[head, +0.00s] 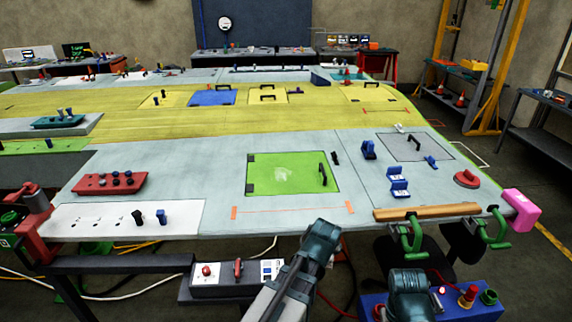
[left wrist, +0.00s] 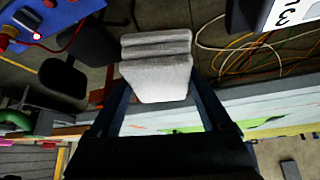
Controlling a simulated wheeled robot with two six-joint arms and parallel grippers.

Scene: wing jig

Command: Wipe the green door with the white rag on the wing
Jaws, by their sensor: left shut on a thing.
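The green door (head: 265,180) lies flat in the grey wing panel, with a pale smudge (head: 283,174) near its middle and a dark handle on its right side. In the left wrist view my left gripper (left wrist: 158,84) is shut on the white rag (left wrist: 157,76), a folded, thick pad held between its two fingers. My left arm reaches up in front of the wing's near edge in the head view; its fingers and the rag are hidden there. The rag is apart from the door. My right gripper is not in view; only part of my right arm shows.
Blue clamps (head: 398,187), a red disc (head: 466,179) and a wooden bar (head: 427,212) sit to the right on the wing. A red block (head: 110,184) lies to the left. A blue control box (head: 450,303) stands below the edge. The panel around the door is mostly clear.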

